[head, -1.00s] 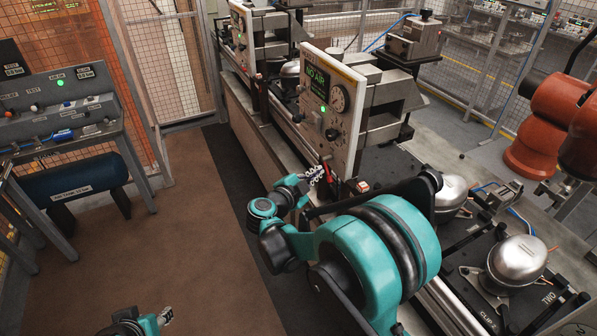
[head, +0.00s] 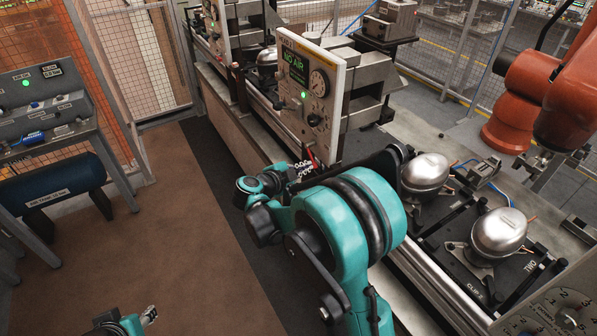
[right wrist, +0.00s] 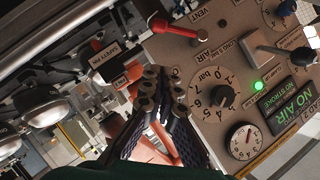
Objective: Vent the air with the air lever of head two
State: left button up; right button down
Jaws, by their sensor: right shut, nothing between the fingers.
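The head two panel (head: 333,100) stands in the middle of the head view, its screen reading NO AIR. In the right wrist view the panel (right wrist: 218,75) fills the right side. There the red-handled air lever (right wrist: 175,30) sits between the VENT and AIR labels, with its knob pointing left. A bit of red at the panel's lower edge in the head view may be this lever. My right gripper (head: 303,168) is below the panel's lower edge. In the right wrist view its fingers (right wrist: 158,80) are shut and empty, apart from the lever. My left gripper (head: 149,315) is low at left, small.
The panel also carries a pressure dial (right wrist: 222,97), a round gauge (right wrist: 244,141) and a lit green lamp (right wrist: 258,85). Silver compressors (head: 498,232) sit on pallets at right. An orange robot arm (head: 545,90) stands beyond. The brown floor (head: 180,235) at left is clear.

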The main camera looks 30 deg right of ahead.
aim_at(311, 157)
jog(key=w+d+f+b, duration=0.1)
jog(key=w+d+f, duration=0.3)
jog(key=shift+w+d+f+b, duration=0.2)
jog(key=shift+w+d+b, duration=0.1)
jog(key=shift+w, duration=0.05)
jog(key=shift+f, duration=0.1)
jog(key=shift+f+b, duration=0.1)
jog(key=shift+b, duration=0.35)
